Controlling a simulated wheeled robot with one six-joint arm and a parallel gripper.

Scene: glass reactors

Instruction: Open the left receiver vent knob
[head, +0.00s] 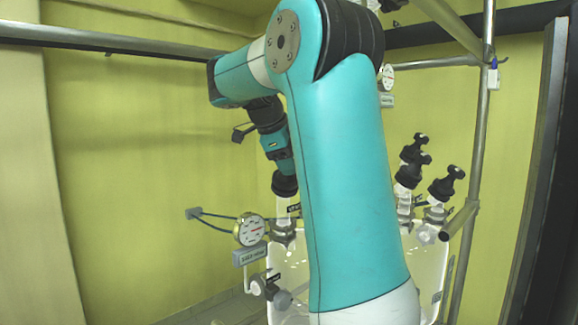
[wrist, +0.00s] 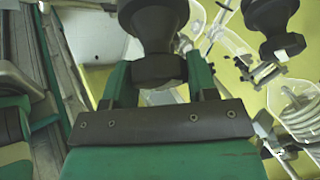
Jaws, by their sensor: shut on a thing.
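A black knob (head: 284,185) tops a clear glass stem at the left of the glass vessel in the head view. I take it as the left receiver vent knob; a small dark label beside it is partly hidden and unreadable. In the wrist view the same black knob (wrist: 154,28) stands between the two green fingers of my gripper (wrist: 158,78).
A round pressure gauge (head: 249,230) stands just left of the held knob. Several other black knobs (head: 410,170) rise right of my arm. Another black knob (wrist: 272,22) is close on the right in the wrist view. A metal pipe frame (head: 484,130) stands at the right.

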